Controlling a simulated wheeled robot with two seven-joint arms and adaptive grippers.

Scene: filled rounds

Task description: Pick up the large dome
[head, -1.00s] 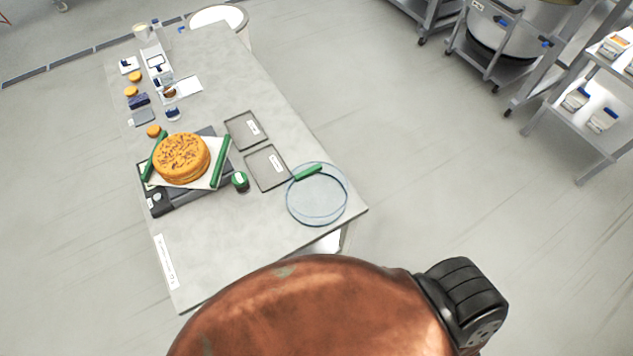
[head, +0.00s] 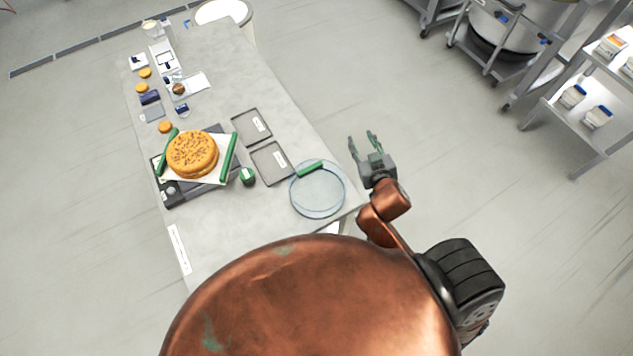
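The large dome (head: 318,193) is a clear, round, bluish cover with a green handle (head: 311,169) on its far side. It sits near the right front corner of the grey table (head: 225,232). My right gripper (head: 362,139) is open and empty, beyond the table's right edge. It is to the right of the dome and a little farther away, apart from it. My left gripper is not in view.
A large round filled cake (head: 192,153) lies on white paper with green bars on a dark scale-like base. A small green-topped item (head: 247,176) and two grey trays (head: 269,163) lie between it and the dome. Small rounds and tools stand farther back.

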